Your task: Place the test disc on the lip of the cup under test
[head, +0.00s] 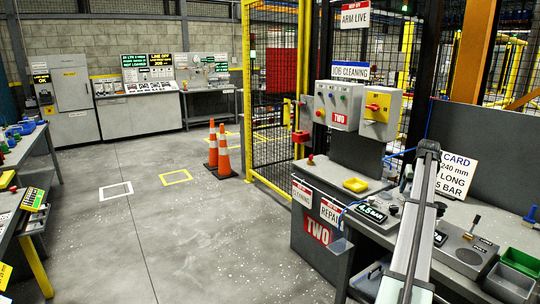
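My gripper is not in view. I cannot make out the test disc or the cup under test with certainty. On the bench marked TWO, a grey fixture plate (487,244) carries a dark round piece (470,257); I cannot tell whether that is the cup.
A green bin (522,262) and a grey bin (508,284) sit at the bench's right end. Orange cones (223,150) stand by the yellow fence. The floor (150,240) left of the bench is clear.

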